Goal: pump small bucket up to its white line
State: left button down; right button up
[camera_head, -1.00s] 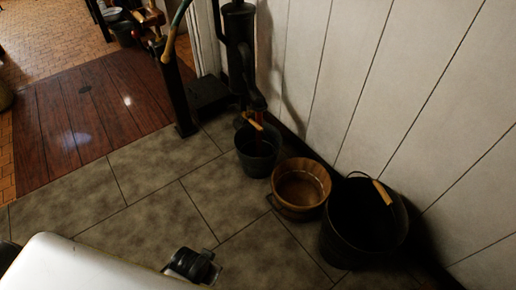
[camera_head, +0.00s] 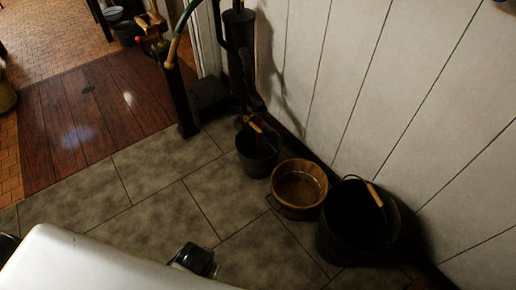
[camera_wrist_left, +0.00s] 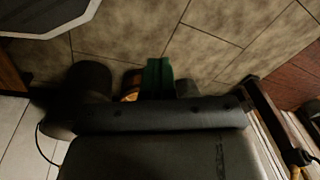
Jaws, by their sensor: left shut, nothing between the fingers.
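The small dark bucket (camera_head: 257,152) stands upright on the tiles below the black pump (camera_head: 239,35) in the head view. Its wooden grip shows at the rim; no white line or water level can be made out. The pump's curved green lever (camera_head: 187,14) ends in a tan grip (camera_head: 172,52), with no gripper on it. My left gripper (camera_wrist_left: 158,68) shows in the left wrist view as green fingers, shut and empty. Beyond it the small bucket (camera_wrist_left: 187,88) is partly hidden. My right gripper is not in view.
A wooden bucket (camera_head: 298,188) and a large black bucket (camera_head: 358,232) stand in a row to the right of the small bucket, along the white plank wall (camera_head: 420,90). Free tile floor (camera_head: 150,175) lies left of them. A dark post (camera_head: 180,95) stands left of the pump.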

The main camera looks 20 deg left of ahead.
pick_arm(q)
jog(key=shift+g+y, duration=0.7)
jog(key=shift+g, duration=0.2)
jog(key=r+p, duration=0.1)
jog(key=p, duration=0.1)
jog(key=s+a+r+p, duration=0.1)
jog(key=r+p, duration=0.2)
jog(key=p, duration=0.2)
jog(key=shift+s+a+r, duration=0.2)
jog(key=shift+s+r, duration=0.2)
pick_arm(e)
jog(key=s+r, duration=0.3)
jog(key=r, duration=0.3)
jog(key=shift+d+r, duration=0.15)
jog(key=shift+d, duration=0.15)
pick_arm(q)
jog(key=s+a+r+g+y+p, duration=0.1)
jog(key=s+r+g+y+p, duration=0.1)
jog(key=r+p, duration=0.7)
jog(key=s+a+r+g+y+p, duration=0.2)
jog(key=r+g+y+p, duration=0.1)
jog(key=r+p, duration=0.6)
jog(key=p, duration=0.3)
jog(key=shift+r+m+g, duration=0.2)
jog(key=shift+m+g, duration=0.2)
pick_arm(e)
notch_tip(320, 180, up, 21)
pick_arm(q)
jog(key=shift+a, duration=0.1)
